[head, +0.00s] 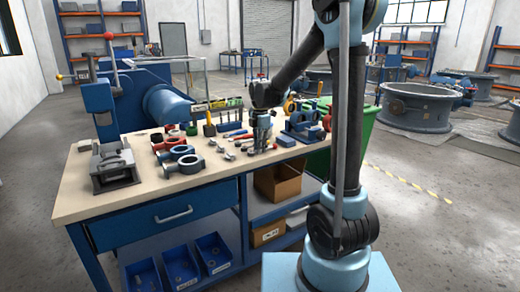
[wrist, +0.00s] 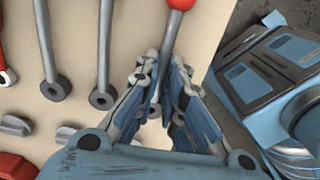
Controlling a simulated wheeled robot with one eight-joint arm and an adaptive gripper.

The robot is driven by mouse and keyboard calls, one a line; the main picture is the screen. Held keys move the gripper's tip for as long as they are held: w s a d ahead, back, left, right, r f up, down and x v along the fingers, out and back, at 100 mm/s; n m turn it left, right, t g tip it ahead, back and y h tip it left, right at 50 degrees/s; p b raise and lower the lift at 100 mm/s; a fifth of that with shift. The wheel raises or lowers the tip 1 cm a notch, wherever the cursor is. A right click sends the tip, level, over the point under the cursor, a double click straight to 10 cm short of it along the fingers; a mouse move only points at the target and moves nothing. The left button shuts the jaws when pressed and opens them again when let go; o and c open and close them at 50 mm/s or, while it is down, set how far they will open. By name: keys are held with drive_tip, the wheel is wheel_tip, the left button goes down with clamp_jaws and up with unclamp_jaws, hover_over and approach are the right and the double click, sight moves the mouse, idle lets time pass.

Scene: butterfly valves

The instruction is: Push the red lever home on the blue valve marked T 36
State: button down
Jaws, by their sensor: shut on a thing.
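A grey lever (wrist: 170,42) with a red ball knob (wrist: 180,4) runs between the fingers of my gripper (wrist: 165,72) in the wrist view. The fingers are closed about its rod, and its lower end is hidden between them. In the head view my gripper (head: 262,138) is low over the bench, right of centre. Blue valve bodies lie on the bench, one at its front (head: 190,163) and one to the right of my gripper (head: 302,118). No T 36 mark is legible. I cannot tell which valve the held lever belongs to.
The wooden bench top (head: 110,195) carries tools and valve parts, with a grey vise (head: 114,168) at left. Two grey rods with round hubs (wrist: 55,88) (wrist: 101,98) lie left of my gripper. A green bin (head: 365,130) stands behind the bench's right end.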

drive_tip(key=shift+r, duration=1.5)
